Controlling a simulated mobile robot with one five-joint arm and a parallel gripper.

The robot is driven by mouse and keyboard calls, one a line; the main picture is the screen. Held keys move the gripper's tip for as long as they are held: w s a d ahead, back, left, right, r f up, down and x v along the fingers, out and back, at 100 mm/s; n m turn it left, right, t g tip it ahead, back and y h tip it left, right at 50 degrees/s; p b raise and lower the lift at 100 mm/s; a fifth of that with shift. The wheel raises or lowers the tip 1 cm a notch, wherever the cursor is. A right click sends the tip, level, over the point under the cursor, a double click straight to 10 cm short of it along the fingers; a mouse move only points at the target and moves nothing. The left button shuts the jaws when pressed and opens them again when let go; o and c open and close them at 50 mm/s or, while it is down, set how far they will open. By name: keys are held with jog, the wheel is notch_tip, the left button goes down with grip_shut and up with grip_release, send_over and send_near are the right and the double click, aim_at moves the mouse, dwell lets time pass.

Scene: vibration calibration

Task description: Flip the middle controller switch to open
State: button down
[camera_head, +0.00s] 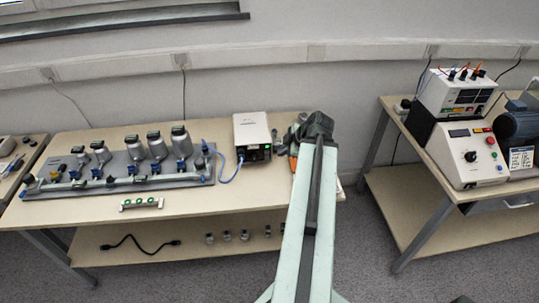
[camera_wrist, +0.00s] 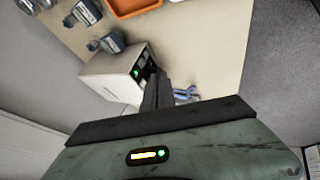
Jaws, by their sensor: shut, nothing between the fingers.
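A white controller box (camera_head: 252,133) stands at the back right of the middle table, its dark front panel showing small lights. In the wrist view the box (camera_wrist: 112,75) is left of centre, with a green light on its dark panel. My gripper (camera_wrist: 157,78) is shut and empty. Its fingertips overlap the right part of that panel in the wrist view; I cannot tell whether they touch it. In the head view the dark end of my arm is just right of the box, and the fingertips cannot be made out. The individual switch and its position are too small to tell.
A grey board (camera_head: 115,178) with several bottle-like devices fills the table's left part. A blue cable (camera_head: 230,176) runs to the box. An orange tray (camera_wrist: 133,6) lies on the table (camera_wrist: 205,45) near my arm. Another table (camera_head: 411,226) with instruments stands right, across a floor gap.

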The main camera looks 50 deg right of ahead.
aim_at(267, 152)
jog(key=b+x, duration=0.9)
jog(key=x, duration=0.2)
jog(key=shift+s+f, duration=0.15)
jog(key=shift+w+d+r, duration=0.3)
jog(key=shift+w+d, duration=0.55)
jog(key=shift+w, duration=0.15)
jog(key=shift+w+d, duration=0.35)
jog(key=shift+w, duration=0.1)
